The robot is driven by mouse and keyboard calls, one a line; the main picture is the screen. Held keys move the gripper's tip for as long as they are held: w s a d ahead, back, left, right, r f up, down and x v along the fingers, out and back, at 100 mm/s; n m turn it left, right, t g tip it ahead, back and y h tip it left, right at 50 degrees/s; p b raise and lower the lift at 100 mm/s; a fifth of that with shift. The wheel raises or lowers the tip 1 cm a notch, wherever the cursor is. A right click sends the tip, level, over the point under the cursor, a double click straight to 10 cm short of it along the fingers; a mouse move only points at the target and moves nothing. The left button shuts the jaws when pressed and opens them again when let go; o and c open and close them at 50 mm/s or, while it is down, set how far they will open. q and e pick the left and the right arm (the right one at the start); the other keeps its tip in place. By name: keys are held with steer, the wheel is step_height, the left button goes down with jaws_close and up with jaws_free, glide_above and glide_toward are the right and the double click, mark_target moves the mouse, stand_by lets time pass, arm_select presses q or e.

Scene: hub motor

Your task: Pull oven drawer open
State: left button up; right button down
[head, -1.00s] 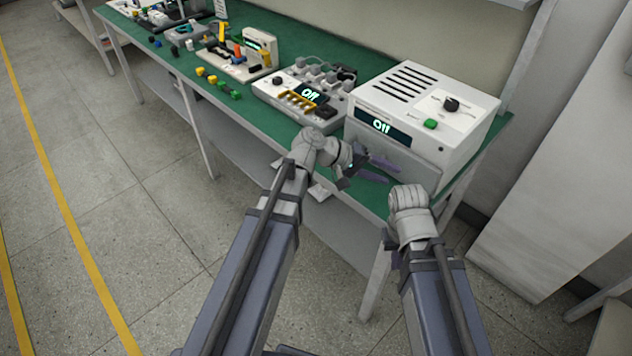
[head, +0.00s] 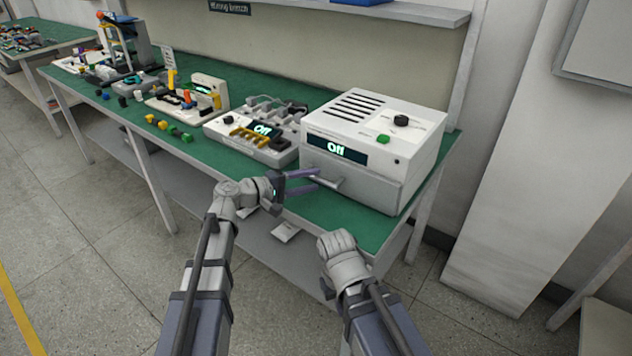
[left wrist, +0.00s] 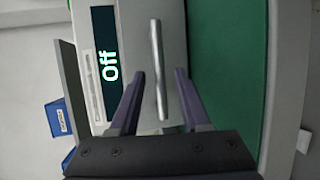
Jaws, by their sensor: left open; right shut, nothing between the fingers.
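The oven (head: 372,150) is a white box at the right end of the bench, with a dark display reading "Off". Its grey drawer front (head: 372,190) sits below the display, flush with the body as far as I can see. A metal bar handle (head: 328,183) stands out from it. In the left wrist view the handle (left wrist: 157,62) runs between the fingers of my open left gripper (left wrist: 160,76); contact is not evident. My left gripper (head: 302,181) also shows in the head view. My right gripper (head: 335,270) is low in front of the bench, shut, its fingers mostly hidden.
A white device with yellow parts (head: 252,135) stands left of the oven, and more kits line the green bench top (head: 330,205). A shelf (head: 400,12) runs above the back. The floor in front is clear.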

arm_select(q)
steer(key=shift+x, duration=1.25)
steer(key=shift+c, duration=0.3)
jaws_close()
